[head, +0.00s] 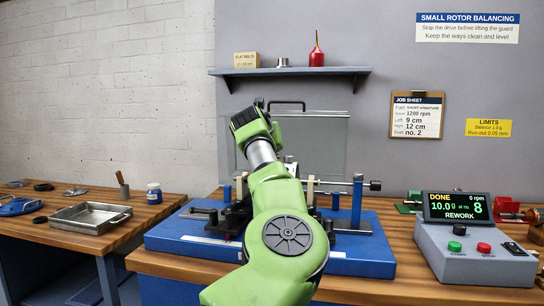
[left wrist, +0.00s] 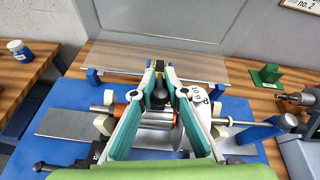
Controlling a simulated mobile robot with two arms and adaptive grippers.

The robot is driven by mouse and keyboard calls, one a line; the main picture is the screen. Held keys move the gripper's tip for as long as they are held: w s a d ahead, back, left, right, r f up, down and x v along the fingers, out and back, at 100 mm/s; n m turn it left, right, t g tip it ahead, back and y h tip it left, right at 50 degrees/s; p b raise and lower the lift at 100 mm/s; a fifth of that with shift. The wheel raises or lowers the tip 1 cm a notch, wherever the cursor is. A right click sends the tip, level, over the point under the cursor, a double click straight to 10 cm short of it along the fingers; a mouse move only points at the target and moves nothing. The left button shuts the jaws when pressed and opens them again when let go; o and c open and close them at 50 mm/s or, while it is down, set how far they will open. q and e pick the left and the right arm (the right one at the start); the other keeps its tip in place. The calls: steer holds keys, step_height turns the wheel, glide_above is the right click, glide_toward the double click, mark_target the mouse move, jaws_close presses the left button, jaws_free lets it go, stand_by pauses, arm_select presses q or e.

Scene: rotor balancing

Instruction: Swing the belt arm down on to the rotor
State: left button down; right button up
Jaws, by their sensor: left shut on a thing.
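In the left wrist view my left gripper (left wrist: 158,80) has its teal fingers closed around a black knob (left wrist: 158,94), which I take to be the handle of the belt arm. The rotor (left wrist: 122,121), with copper-coloured and steel parts, lies across the blue machine bed behind and below the fingers. A white numbered disc (left wrist: 195,104) is at its right end. In the head view my green arm covers the rotor and the gripper tips. My right gripper is in neither view.
The clear guard (head: 318,140) stands raised behind the machine. A control box (head: 475,262) to the right reads DONE, 0 rpm, REWORK. A blue post (head: 357,203) stands at the machine's right. A metal tray (head: 92,218) sits on the left bench.

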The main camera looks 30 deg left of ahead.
arm_select(q)
steer(key=shift+f, duration=0.1)
stand_by(0.3)
steer(key=c, duration=2.2)
jaws_free()
steer(key=shift+o, duration=0.2)
steer(key=shift+s+d, duration=0.1)
steer(key=shift+s, duration=0.05)
steer(key=v, duration=0.7)
steer(key=shift+s, duration=0.2)
